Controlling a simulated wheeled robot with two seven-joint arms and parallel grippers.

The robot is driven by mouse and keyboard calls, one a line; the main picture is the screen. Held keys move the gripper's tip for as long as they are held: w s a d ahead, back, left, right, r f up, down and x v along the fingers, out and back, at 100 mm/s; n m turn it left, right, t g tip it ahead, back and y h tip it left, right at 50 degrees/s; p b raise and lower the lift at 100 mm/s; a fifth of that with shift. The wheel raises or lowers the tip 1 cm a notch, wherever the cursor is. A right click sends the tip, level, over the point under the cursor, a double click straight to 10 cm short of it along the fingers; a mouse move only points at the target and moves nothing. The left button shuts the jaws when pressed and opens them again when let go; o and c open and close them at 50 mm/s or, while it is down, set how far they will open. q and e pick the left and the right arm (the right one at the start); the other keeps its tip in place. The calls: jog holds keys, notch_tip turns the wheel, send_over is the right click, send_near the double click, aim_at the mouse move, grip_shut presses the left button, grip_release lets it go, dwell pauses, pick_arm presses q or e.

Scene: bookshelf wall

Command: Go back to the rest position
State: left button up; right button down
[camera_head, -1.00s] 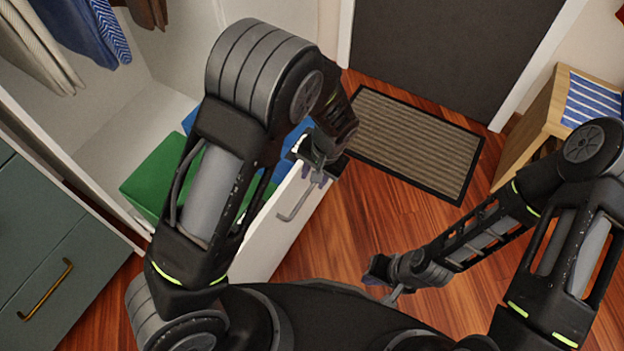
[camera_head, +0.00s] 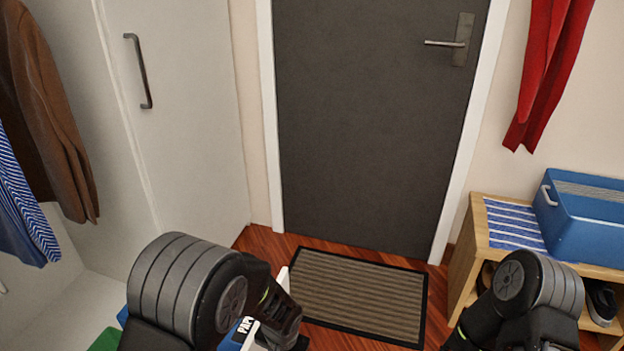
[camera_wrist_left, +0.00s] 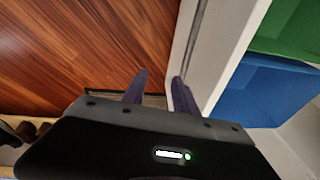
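My left gripper (camera_wrist_left: 160,92) shows in the left wrist view with its two dark fingers apart and nothing seen between them but floor and a bit of mat. It is at the edge of the pulled-out white drawer (camera_wrist_left: 226,45), whose front runs along its right finger. I cannot tell whether that finger touches it. In the head view my left arm bends down at the bottom centre, and its fingertips are out of frame. My right arm shows at the bottom right, with its gripper below the frame.
Green (camera_wrist_left: 285,30) and blue (camera_wrist_left: 262,88) boxes lie in the drawer. A ribbed doormat (camera_head: 358,295) lies before the grey door (camera_head: 370,120). A wooden bench (camera_head: 468,245) with a blue crate (camera_head: 590,225) stands at right. Clothes (camera_head: 50,120) hang at left.

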pick_arm(q)
jog(key=s+f+n+g+h, duration=0.1)
jog(key=s+f+n+h, duration=0.3)
jog(key=s, duration=0.6)
jog(key=s+f+n+h, duration=0.1)
jog(key=s+f+n, duration=0.1)
jog(key=s+f, duration=0.6)
notch_tip(320, 180, up, 21)
jog(key=s+p, duration=0.2)
jog(key=p, duration=1.6)
jog(key=shift+f, duration=0.2)
jog(key=shift+a, duration=0.1)
